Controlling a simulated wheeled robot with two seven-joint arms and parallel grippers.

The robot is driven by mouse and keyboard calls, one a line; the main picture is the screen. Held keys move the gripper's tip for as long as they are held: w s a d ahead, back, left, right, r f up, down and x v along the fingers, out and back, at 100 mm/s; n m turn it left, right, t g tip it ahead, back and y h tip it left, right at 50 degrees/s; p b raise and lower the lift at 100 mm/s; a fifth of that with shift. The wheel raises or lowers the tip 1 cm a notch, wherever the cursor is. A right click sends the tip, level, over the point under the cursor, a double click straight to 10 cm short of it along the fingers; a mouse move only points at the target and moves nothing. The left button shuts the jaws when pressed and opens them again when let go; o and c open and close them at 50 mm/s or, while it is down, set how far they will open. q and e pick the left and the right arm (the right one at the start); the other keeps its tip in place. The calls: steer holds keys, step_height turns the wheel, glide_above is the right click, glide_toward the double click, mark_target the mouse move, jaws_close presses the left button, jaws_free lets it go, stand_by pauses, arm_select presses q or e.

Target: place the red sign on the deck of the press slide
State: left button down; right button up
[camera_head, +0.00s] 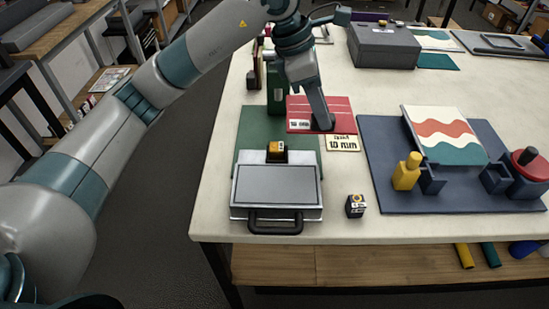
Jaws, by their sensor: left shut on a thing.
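The red sign (343,106) is a flat red panel with pale lines and a small white label. The fingertips are partly hidden, and I cannot tell whether the sign is raised off the table. The press slide (277,185) is a pale metal tray with a bare dark grey deck and a black front handle. My right gripper is not in view.
A small black block with an orange top (277,151) stands at the slide's rear edge. A yellow card (343,143) lies before the sign. A black cube (355,206) is right of the slide.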

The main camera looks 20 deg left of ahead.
arm_select(q)
steer(key=s+a+f+p, duration=0.1)
steer(key=s+a+f, duration=0.1)
steer(key=s+a+f+p, duration=0.2)
steer(key=s+a, duration=0.1)
steer(key=s+a+f+p, duration=0.1)
steer(key=s+a+f, duration=0.1)
steer(key=shift+s+a, duration=0.15)
steer(key=shift+a, duration=0.25)
steer(key=shift+f, duration=0.15)
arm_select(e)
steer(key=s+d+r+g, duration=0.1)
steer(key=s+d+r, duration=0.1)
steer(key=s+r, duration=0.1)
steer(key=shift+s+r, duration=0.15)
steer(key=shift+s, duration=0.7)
arm_select(q)
steer(key=shift+f, duration=0.1)
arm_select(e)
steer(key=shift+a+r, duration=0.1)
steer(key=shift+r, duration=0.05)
arm_select(q)
steer(key=shift+f+p, duration=1.1)
steer(key=shift+f, duration=0.8)
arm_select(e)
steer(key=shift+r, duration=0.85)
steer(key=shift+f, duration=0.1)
